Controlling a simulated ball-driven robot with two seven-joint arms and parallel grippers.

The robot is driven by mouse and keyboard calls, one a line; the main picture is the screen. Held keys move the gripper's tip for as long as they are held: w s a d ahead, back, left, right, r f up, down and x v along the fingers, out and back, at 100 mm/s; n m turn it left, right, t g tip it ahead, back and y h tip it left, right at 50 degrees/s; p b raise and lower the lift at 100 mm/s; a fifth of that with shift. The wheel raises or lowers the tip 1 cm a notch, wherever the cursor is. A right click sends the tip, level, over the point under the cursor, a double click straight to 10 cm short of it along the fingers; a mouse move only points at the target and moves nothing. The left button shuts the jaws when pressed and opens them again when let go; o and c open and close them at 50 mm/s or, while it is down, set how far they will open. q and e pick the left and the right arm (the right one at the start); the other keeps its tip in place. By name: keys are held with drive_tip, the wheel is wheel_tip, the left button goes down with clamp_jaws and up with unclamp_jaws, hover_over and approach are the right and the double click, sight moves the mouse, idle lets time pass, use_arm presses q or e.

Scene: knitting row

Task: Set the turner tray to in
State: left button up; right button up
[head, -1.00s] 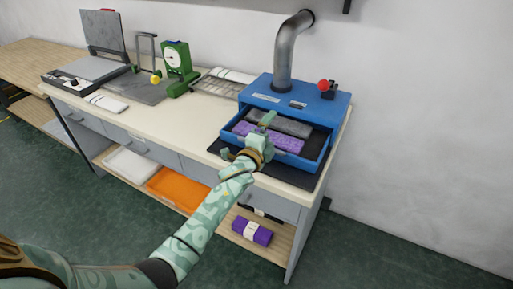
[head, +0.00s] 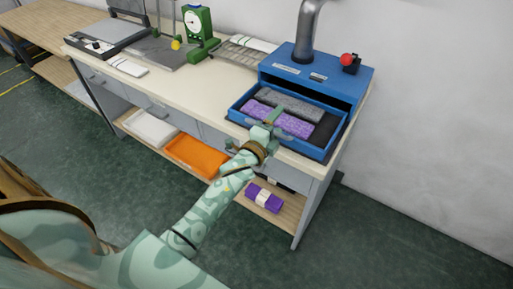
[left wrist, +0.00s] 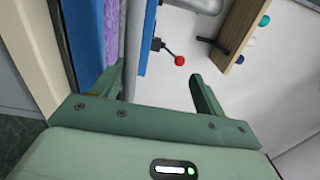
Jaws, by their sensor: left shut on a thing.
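The blue turner tray (head: 317,153) is out of the front of the blue turner machine (head: 330,77), its front reaching about the counter edge. A grey strip (head: 291,104) and a purple strip (head: 281,121) lie in it. My left gripper (head: 271,124) is at the tray's front, shut on its grey handle bar (head: 299,131). In the left wrist view the bar (left wrist: 133,50) runs beside the left finger, with the purple strip (left wrist: 111,25) behind it. The fingers partly hide the handle. My right gripper is not in view.
A grey pipe (head: 308,30) and a red-knobbed lever (head: 347,60) rise from the machine's top. A green dial scale (head: 197,23) and a wire rack (head: 232,53) stand left on the counter (head: 190,83). An orange bin (head: 193,155) and purple roll (head: 264,197) sit below.

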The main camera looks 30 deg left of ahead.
use_arm(q)
drive_tip(key=shift+s+a+r+p, duration=0.15)
drive_tip(key=shift+s+p, duration=0.15)
drive_tip(key=shift+s, duration=1.45)
drive_tip(key=shift+c, duration=1.3)
drive_tip(key=shift+s, duration=1.25)
drive_tip(key=shift+c, duration=1.3)
drive_tip(key=shift+s+a+f, duration=0.1)
drive_tip(key=shift+s+f, duration=0.15)
drive_tip(key=shift+s, duration=0.5)
drive_tip(key=shift+s+f, duration=0.25)
drive_tip(key=shift+s, duration=0.45)
drive_tip(key=shift+s+a+f, duration=0.1)
drive_tip(key=shift+s+f, duration=0.15)
drive_tip(key=shift+s, duration=0.5)
drive_tip(key=shift+p, duration=0.35)
